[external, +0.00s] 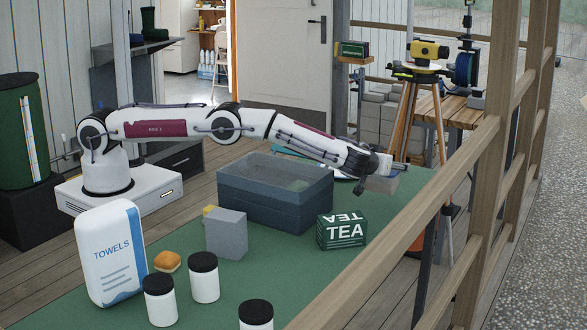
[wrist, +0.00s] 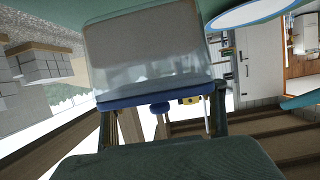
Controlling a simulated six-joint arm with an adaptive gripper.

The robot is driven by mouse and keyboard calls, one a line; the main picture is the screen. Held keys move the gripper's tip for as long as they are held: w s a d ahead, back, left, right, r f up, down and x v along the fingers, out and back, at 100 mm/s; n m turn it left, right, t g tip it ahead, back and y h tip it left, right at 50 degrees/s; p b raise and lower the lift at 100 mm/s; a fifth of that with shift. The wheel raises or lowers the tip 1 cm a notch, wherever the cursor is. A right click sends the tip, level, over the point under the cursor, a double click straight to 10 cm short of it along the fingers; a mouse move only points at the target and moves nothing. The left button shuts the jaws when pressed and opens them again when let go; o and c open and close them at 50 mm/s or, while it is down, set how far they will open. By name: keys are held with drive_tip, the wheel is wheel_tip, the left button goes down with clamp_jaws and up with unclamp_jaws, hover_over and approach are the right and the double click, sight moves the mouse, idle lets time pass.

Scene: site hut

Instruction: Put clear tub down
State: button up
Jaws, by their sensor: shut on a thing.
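My gripper (external: 373,173) is at the far right end of the green table and is shut on the clear tub (external: 384,184). In the wrist view the tub (wrist: 150,55) is see-through and pale, with a blue band along its near edge. The dark fingers of my gripper (wrist: 163,112) stand on either side at that band. The tub looks tilted in the external view. I cannot tell whether it touches the table or hangs just above it.
A blue-grey crate (external: 262,205) stands left of my gripper, and a green TEA box (external: 342,231) in front. A blue-rimmed plate (wrist: 255,10) is close to the tub. A grey block (external: 227,235) stands nearer. A wooden railing (external: 400,215) runs along the right side.

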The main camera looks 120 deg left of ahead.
sight(378, 179)
drive_tip(key=shift+f, duration=0.5)
drive_tip(key=shift+f, duration=1.9)
drive_tip(key=shift+f, duration=0.15)
drive_tip(key=o, duration=1.3)
drive_tip(key=shift+d+r, duration=0.25)
drive_tip(key=shift+d, duration=0.1)
drive_tip(key=shift+v, duration=3.35)
